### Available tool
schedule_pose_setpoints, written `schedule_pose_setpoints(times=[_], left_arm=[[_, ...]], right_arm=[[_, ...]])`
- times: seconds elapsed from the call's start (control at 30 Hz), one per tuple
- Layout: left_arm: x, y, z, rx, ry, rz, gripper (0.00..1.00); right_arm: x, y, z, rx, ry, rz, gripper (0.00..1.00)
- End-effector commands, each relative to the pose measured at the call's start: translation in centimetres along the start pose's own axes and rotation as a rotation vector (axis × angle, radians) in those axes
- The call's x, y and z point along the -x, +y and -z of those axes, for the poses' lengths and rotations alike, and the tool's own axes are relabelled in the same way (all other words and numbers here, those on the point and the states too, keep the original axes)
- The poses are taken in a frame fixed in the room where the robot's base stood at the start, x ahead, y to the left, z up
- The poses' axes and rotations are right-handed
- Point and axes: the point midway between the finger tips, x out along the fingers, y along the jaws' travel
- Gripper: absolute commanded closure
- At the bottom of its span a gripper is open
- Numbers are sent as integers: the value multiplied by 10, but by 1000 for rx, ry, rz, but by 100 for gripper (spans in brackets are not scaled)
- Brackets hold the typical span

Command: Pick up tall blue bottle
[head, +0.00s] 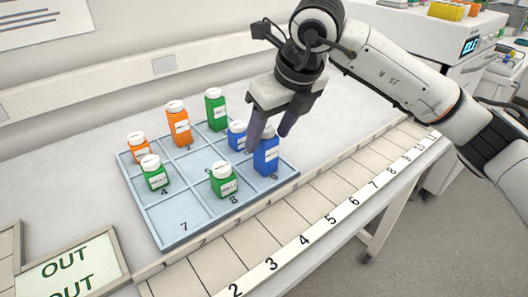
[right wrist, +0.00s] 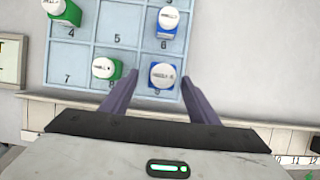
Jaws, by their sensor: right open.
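The tall blue bottle (head: 266,154) stands upright in compartment 9 of the blue-grey tray (head: 170,220), at its right front corner. It also shows in the right wrist view (right wrist: 163,76), seen from above with its white cap. My right gripper (head: 268,138) is open, its two purple fingers pointing down above and around the upper part of the bottle. In the right wrist view the open fingers (right wrist: 158,88) lie below and to either side of the bottle. A short blue bottle (head: 237,135) stands just behind, in compartment 6. My left gripper is not in view.
A short green bottle (head: 223,180) stands in compartment 8 and another (head: 154,173) in compartment 4. Tall orange (head: 178,125) and tall green (head: 215,110) bottles and a short orange one (head: 139,147) stand farther back. Compartments 5 and 7 are empty. A numbered strip (head: 290,228) runs along the front.

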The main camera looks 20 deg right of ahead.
Motion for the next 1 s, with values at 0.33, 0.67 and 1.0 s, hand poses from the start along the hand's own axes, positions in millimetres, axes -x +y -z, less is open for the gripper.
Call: schedule_pose_setpoints(times=[0.33, 0.67, 1.0], left_arm=[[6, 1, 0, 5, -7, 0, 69], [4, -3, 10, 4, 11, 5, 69], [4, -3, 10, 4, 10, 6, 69]], right_arm=[[-36, -2, -4, 0, 4, -2, 45], [-64, -3, -5, 2, -1, -2, 45], [-63, -3, -5, 1, -1, -2, 79]])
